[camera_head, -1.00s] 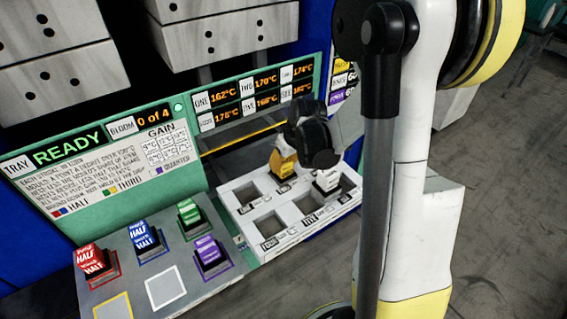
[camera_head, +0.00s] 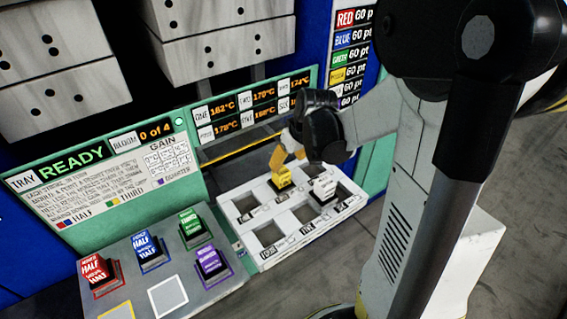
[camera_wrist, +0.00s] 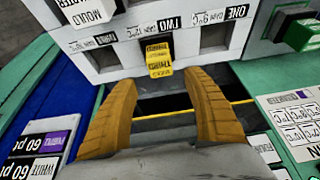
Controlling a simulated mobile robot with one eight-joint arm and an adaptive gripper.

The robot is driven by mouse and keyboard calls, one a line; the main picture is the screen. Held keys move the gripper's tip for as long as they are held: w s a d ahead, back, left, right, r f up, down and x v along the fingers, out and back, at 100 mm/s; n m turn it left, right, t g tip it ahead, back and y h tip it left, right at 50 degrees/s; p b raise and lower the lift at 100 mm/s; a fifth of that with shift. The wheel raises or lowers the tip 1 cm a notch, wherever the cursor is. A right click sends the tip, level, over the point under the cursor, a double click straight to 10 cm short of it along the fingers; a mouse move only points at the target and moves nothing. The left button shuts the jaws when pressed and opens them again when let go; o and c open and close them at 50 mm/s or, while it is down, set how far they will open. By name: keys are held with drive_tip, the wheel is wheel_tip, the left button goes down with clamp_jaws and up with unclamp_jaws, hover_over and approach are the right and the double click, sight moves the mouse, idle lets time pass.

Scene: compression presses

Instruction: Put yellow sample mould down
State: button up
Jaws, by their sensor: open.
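The yellow sample mould (camera_head: 281,178) sits upright in the slot marked TWO, in the back row of the white tray (camera_head: 258,262). It also shows in the wrist view (camera_wrist: 159,62), between and just beyond my fingertips. My gripper (camera_wrist: 158,80) has its two orange fingers spread with nothing between them. In the head view my gripper (camera_head: 284,150) is above and slightly behind the mould, apart from it. The mould's lower part is hidden in the slot.
Red (camera_head: 97,270), blue (camera_head: 147,247), green (camera_head: 192,224) and purple (camera_head: 210,261) moulds stand on the grey shelf (camera_head: 190,318). The green press panel (camera_head: 125,185) rises behind.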

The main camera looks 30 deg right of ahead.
drive_tip(key=s+a+r+t, duration=0.2)
drive_tip(key=s+a+r, duration=1)
drive_tip(key=s+a, duration=0.2)
drive_tip(key=shift+s+a+r+t+p, duration=0.2)
drive_tip(key=shift+s+a+t+p, duration=0.15)
drive_tip(key=shift+a, duration=0.45)
drive_tip(key=shift+w, duration=0.1)
